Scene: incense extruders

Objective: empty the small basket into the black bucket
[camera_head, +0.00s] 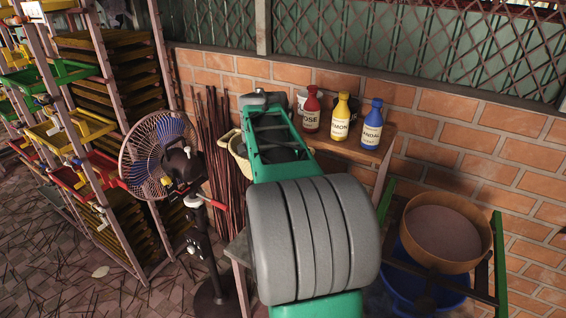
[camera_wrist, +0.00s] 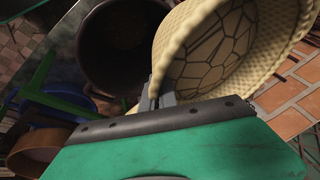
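The small basket (camera_wrist: 240,50) is cream and woven. In the wrist view it is tipped on its side, its mouth facing the black bucket. Dark lines cross its pale inside; I cannot tell whether anything lies in it. My gripper (camera_wrist: 158,92) is shut on the basket's rim. The black bucket (camera_wrist: 92,45) is dark and round, with its opening beside the basket's lower rim; its inside is too dark to read. In the camera_head view, part of the basket (camera_head: 238,158) shows left of my arm, which hides the gripper.
A fan (camera_head: 160,155) stands left of my arm, before a bundle of dark sticks (camera_head: 212,140). Red, yellow (camera_head: 341,118) and blue bottles stand on a shelf against the brick wall. A brown round tub (camera_head: 445,232) sits at right above a blue container (camera_head: 415,285).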

